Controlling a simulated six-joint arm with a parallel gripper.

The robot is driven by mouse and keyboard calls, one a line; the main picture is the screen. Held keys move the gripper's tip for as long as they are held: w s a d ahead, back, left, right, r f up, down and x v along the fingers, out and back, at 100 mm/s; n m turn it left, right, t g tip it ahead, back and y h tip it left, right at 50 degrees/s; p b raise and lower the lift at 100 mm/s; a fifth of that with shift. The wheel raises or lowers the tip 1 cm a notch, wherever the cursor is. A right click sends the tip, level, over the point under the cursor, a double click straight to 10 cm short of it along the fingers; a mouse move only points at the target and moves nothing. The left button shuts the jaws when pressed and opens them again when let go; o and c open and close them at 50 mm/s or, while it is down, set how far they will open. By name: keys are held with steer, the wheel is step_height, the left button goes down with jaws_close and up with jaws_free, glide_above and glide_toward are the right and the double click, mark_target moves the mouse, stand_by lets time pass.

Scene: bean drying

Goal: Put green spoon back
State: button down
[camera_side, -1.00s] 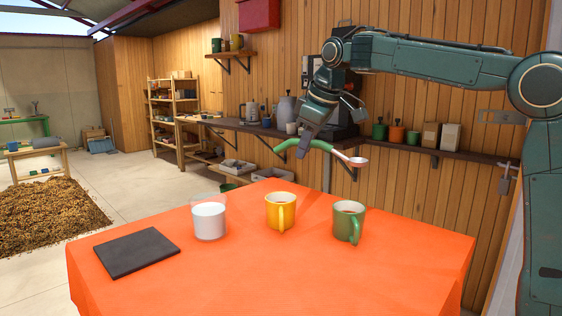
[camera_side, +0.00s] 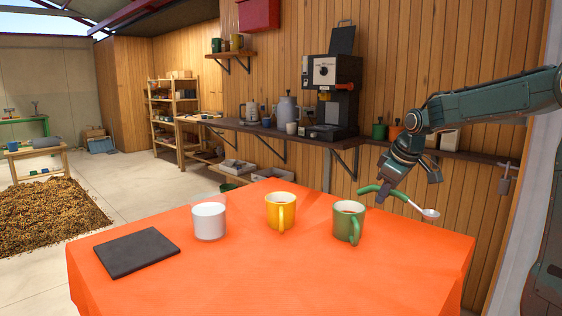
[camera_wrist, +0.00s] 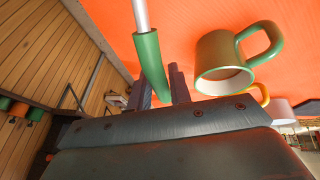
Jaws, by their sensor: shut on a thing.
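My gripper (camera_side: 383,190) is shut on the green handle of the green spoon (camera_side: 369,189), to the right of the green mug and above the table's right side. The spoon is nearly level, its pale bowl (camera_side: 430,213) pointing right and slightly down. In the wrist view the green handle (camera_wrist: 150,58) lies between the fingers (camera_wrist: 160,90), with the light metal stem beyond it. The green mug (camera_side: 346,222) stands upright on the orange table; it also shows in the wrist view (camera_wrist: 215,55). The spoon and mug look apart.
A yellow mug (camera_side: 279,212), a glass of white stuff (camera_side: 209,219) and a dark slab (camera_side: 137,252) stand or lie on the orange table (camera_side: 290,275). A wall shelf (camera_side: 470,155) holds an orange pot (camera_side: 395,133) and a green pot (camera_side: 380,131). The table front is clear.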

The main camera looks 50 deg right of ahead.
steer(key=shift+s+f, duration=0.1)
steer(key=shift+f, duration=0.1)
stand_by(0.4)
steer(key=shift+f, duration=2.75)
steer(key=shift+f, duration=0.7)
steer(key=c, duration=1.2)
jaws_free()
steer(key=shift+r, duration=0.2)
steer(key=v, duration=1.3)
steer(key=shift+r, duration=0.25)
steer(key=shift+s, duration=0.15)
